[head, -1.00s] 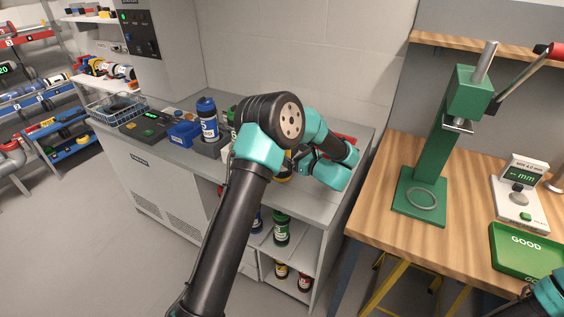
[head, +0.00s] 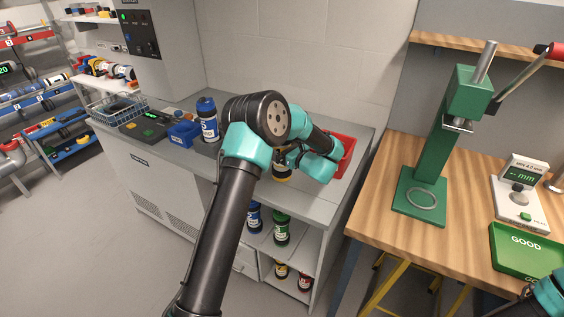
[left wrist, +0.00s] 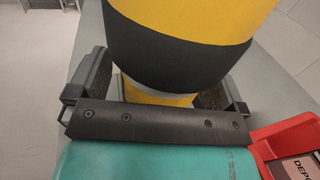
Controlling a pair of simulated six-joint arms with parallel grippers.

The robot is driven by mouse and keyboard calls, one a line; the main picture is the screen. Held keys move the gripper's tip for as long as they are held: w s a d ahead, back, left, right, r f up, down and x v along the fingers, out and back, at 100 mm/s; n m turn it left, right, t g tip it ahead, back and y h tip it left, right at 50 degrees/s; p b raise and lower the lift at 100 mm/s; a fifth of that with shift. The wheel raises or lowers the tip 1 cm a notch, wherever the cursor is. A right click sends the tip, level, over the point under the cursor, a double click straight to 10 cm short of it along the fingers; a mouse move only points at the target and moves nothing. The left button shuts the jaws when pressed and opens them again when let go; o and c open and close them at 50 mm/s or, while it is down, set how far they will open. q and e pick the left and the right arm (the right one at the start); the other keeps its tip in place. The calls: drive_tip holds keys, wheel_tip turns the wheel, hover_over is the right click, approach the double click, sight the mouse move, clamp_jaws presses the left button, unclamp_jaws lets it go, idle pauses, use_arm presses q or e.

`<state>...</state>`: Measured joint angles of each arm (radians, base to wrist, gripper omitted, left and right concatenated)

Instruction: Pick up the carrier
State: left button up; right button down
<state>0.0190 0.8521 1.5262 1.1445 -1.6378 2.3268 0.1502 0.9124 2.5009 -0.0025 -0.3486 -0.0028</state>
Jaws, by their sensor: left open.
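A carrier with yellow ends and a black band (left wrist: 180,50) stands large in the left wrist view, between the two fingers of my left gripper (left wrist: 160,88). The fingers are open on either side of it; whether either touches it I cannot tell. In the head view only a little of the yellow and black carrier (head: 282,175) shows beneath my left gripper (head: 287,160), on the grey counter. My left arm hides the rest. Only a teal part of my right arm shows at the bottom right corner; its fingers are out of view.
A red bin (head: 346,154) is just right of the left gripper. A blue carrier (head: 207,119), a blue bin (head: 184,133) and a wire basket (head: 115,106) are left on the counter. Several carriers stand on shelves below. A green press (head: 437,150) stands on the wooden bench.

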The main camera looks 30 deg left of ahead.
idle(0.3)
use_arm(q)
drive_tip(key=c, duration=1.6)
drive_tip(key=shift+r, duration=0.1)
drive_tip(key=shift+r, duration=1.8)
drive_tip(key=s+d, duration=0.2)
drive_tip(key=s, duration=0.2)
drive_tip(key=s+d, duration=0.3)
drive_tip(key=s, duration=0.2)
drive_tip(key=s+d+r, duration=0.1)
drive_tip(key=s+d, duration=0.2)
drive_tip(key=s, duration=0.1)
drive_tip(key=shift+s+d+r, duration=0.1)
drive_tip(key=shift+s+d, duration=0.1)
drive_tip(key=shift+s, duration=0.15)
